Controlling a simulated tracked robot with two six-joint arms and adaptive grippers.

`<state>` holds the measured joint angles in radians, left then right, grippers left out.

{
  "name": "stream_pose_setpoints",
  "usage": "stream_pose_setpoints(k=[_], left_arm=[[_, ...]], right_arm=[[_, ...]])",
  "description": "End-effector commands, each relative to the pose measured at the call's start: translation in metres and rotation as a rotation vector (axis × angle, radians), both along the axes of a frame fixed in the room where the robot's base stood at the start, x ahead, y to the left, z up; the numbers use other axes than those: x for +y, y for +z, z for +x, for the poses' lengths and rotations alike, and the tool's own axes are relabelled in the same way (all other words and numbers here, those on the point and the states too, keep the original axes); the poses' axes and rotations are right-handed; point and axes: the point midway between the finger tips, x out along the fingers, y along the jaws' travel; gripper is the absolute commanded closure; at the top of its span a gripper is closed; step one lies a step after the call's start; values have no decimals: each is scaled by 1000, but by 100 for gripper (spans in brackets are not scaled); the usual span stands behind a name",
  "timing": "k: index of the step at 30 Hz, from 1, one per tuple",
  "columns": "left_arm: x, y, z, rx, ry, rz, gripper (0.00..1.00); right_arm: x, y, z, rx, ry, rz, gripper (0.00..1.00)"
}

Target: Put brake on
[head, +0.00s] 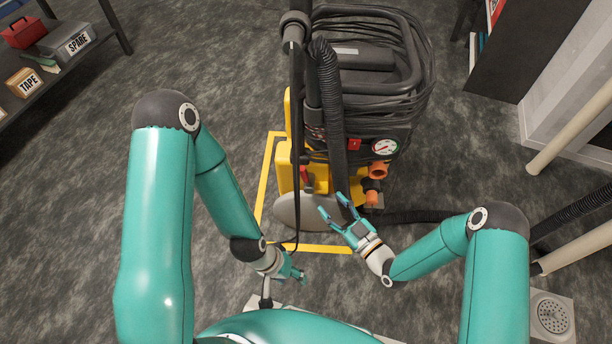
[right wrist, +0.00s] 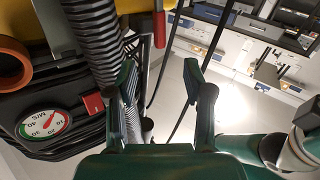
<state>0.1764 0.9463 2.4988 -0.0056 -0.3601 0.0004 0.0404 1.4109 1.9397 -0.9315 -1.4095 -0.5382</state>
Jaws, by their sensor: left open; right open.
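A red switch (head: 355,145) sits beside the gauge. My right gripper (head: 334,205) is open and empty, low in front of the machine, to the right of the lever. My left gripper (head: 297,274) is open and empty, lower and nearer to me.
A ribbed black hose (head: 329,105) and a thin cable hang in front of the machine. A yellow floor outline (head: 263,190) surrounds its base. A shelf with a TAPE box (head: 24,82) and SPARE case (head: 68,42) is at left. A floor drain (head: 552,315) is at lower right.

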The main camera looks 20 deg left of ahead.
Motion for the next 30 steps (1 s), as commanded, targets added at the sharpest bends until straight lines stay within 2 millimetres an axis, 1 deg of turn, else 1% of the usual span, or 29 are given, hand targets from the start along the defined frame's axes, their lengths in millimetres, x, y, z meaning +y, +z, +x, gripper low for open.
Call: stream_pose_setpoints(k=[1, 6, 12, 15, 21, 30], left_arm=[[0, -4, 0, 0, 0, 0, 48], [0, -11, 0, 0, 0, 0, 48], [0, -20, 0, 0, 0, 0, 48], [0, -24, 0, 0, 0, 0, 48], [0, -28, 0, 0, 0, 0, 48], [0, -28, 0, 0, 0, 0, 48]], right_arm=[[10, -2, 5, -3, 5, -1, 48], [41, -2, 27, -4, 3, 0, 48], [75, -2, 51, -2, 2, -1, 48], [89, -2, 60, 0, 1, 1, 48], [104, -1, 73, 2, -1, 1, 48], [107, 0, 75, 4, -1, 0, 48]])
